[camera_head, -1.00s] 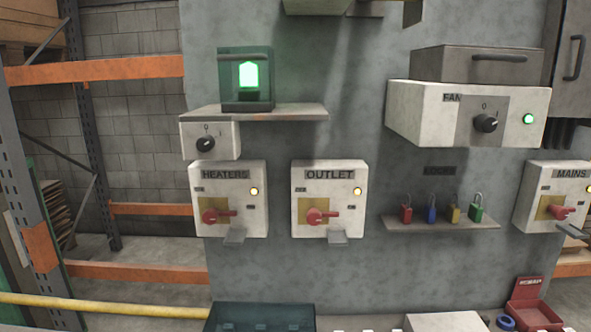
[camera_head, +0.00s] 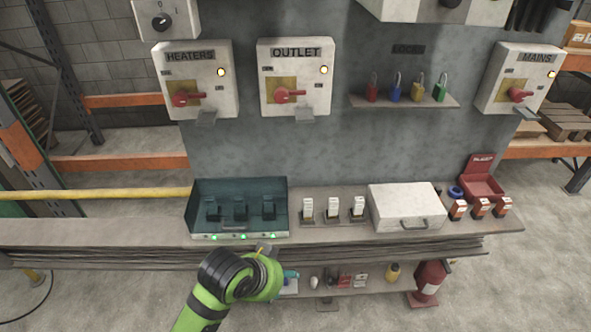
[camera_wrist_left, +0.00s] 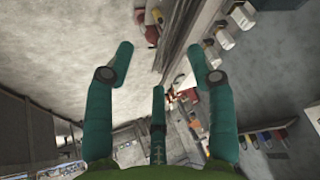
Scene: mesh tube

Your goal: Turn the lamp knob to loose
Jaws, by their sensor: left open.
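The small white box with the black lamp knob (camera_head: 160,21) is at the top left of the head view, cut off by the frame edge. The green lamp above it is out of view, and the knob's label is partly cut off. My left arm comes in from the bottom, in front of the workbench, well below the knob. My left gripper (camera_head: 284,276) is mostly hidden behind its own wrist there. In the left wrist view its teal fingers (camera_wrist_left: 162,57) are spread apart with nothing between them. My right gripper is not in view.
HEATERS (camera_head: 196,80) and OUTLET (camera_head: 295,77) switch boxes hang below the knob. A bench (camera_head: 335,222) carries a teal tray (camera_head: 238,190), a white case (camera_head: 405,207) and small switches. The wall between bench and boxes is clear.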

